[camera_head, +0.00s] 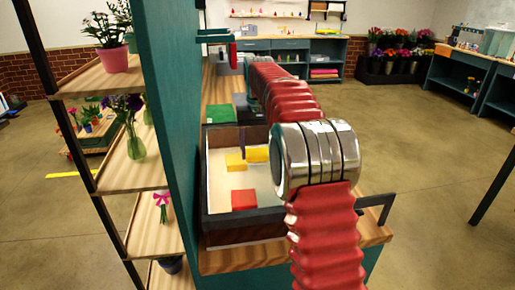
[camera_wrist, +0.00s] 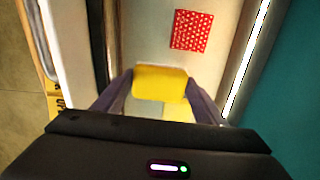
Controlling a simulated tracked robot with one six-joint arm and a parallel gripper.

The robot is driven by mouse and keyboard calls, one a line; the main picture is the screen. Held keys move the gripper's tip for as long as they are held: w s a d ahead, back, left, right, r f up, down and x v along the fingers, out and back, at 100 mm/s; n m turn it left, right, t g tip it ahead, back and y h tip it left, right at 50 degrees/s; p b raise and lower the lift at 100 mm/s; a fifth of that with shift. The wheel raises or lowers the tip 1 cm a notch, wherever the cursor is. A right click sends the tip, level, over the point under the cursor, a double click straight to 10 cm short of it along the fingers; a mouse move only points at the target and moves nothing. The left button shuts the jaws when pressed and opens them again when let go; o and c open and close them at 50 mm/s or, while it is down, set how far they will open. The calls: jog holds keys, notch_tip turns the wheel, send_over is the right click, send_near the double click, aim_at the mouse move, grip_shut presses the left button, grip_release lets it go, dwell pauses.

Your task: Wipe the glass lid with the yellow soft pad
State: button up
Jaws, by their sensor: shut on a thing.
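My gripper (camera_wrist: 160,84) is shut on the yellow soft pad (camera_wrist: 160,78), which sits between its two dark fingers in the wrist view. A paler yellow patch (camera_wrist: 179,112) shows just behind the pad; I cannot tell if it is a second pad or a reflection. In the head view two yellow patches (camera_head: 235,162) show inside a dark-framed box (camera_head: 246,228) with a pale interior. I cannot make out the glass lid's surface, nor whether the pad touches it. My arm hides the box's right side.
A red dotted piece (camera_wrist: 192,31) lies in the box, nearer the front in the head view (camera_head: 244,199). A green item (camera_head: 219,113) sits behind the box. A teal shelf panel (camera_head: 170,120) stands close on the left. A black handle (camera_head: 376,210) is at the right.

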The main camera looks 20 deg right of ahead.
jog(key=shift+s, duration=0.15)
jog(key=shift+s+a+f, duration=0.1)
jog(key=shift+s+a, duration=0.1)
jog(key=shift+s, duration=0.65)
jog(key=shift+s+a+f, duration=0.1)
jog(key=shift+s+a, duration=0.05)
jog(key=shift+s, duration=0.7)
jog(key=shift+s, duration=0.1)
jog(key=shift+s+a+r, duration=0.1)
jog(key=shift+s+a, duration=0.1)
jog(key=shift+s, duration=0.65)
jog(key=shift+s+a+r, duration=0.1)
jog(key=shift+s+a, duration=0.05)
jog(key=shift+s, duration=0.65)
jog(key=shift+f, duration=0.1)
notch_tip(320, 180, up, 6)
